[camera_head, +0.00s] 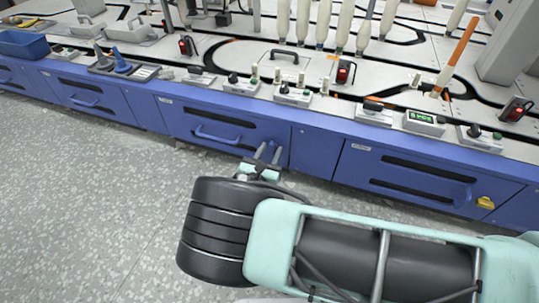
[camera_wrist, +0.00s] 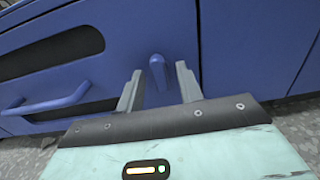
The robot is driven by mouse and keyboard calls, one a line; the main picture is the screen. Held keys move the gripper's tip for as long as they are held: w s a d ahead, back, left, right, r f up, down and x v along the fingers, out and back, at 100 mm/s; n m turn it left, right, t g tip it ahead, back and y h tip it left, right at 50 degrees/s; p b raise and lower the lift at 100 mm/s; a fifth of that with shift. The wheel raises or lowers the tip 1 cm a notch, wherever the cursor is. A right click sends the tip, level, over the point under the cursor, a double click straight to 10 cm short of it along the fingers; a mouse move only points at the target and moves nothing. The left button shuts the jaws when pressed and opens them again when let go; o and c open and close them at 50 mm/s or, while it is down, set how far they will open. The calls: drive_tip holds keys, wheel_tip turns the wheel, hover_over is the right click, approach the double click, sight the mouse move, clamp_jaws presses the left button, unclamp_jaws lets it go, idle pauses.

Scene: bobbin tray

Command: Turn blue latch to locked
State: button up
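The blue latch (camera_wrist: 157,72) shows in the wrist view as a small rounded lever on the blue cabinet front, right of the drawer handle. Its long side runs roughly up and down in that picture. My gripper (camera_wrist: 160,68) is open, with one grey finger on each side of the latch and a visible gap to both. The latch's lower end runs down between the fingers. In the head view my gripper (camera_head: 268,153) is at the cabinet front, at the right end of a drawer; the latch cannot be made out clearly there.
The blue drawer handle (camera_wrist: 50,102) lies left of my gripper, below a dark slot (camera_wrist: 62,55). A panel seam runs just right of the latch. A yellow latch (camera_head: 486,202) is on the far right drawer. The worktop above holds switches, bobbins and a blue bin (camera_head: 22,44).

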clamp_jaws()
drive_tip(key=shift+r+m+p, duration=0.1)
drive_tip(key=shift+m+p, duration=0.2)
drive_tip(key=shift+p, duration=0.15)
drive_tip(key=m+p, duration=0.2)
drive_tip(key=shift+r+m+p, duration=0.1)
drive_tip(key=shift+m+p, duration=0.25)
drive_tip(key=shift+m, duration=0.05)
drive_tip(key=m+p, duration=0.4)
drive_tip(key=m, duration=0.1)
drive_tip(key=m+p, duration=0.2)
drive_tip(key=m, duration=0.3)
drive_tip(key=shift+m+p, duration=0.95)
drive_tip(key=shift+m, duration=1.25)
